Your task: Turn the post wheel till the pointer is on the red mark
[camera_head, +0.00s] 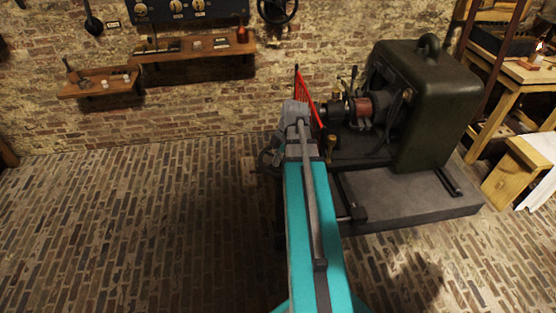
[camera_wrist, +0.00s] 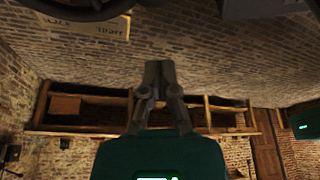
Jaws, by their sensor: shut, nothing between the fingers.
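A dark handwheel (camera_head: 265,158) shows low beside the machine, just left of my arm, and my arm hides part of it. In the wrist view a dark curved rim (camera_wrist: 80,12), probably of a wheel, crosses the top left corner, with a yellowish lettered plate (camera_wrist: 112,30) beside it. I cannot make out a pointer or a red mark. My gripper (camera_wrist: 158,66) is shut and empty in the wrist view, apart from the rim. In the head view my arm hides the fingers.
A dark green machine (camera_head: 440,105) stands on a grey plinth (camera_head: 420,205) to the right, with a red guard (camera_head: 307,96) at its left. Another wheel (camera_head: 278,9) hangs on the brick wall near wooden shelves (camera_head: 200,47). The brick floor (camera_head: 130,220) at left is clear.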

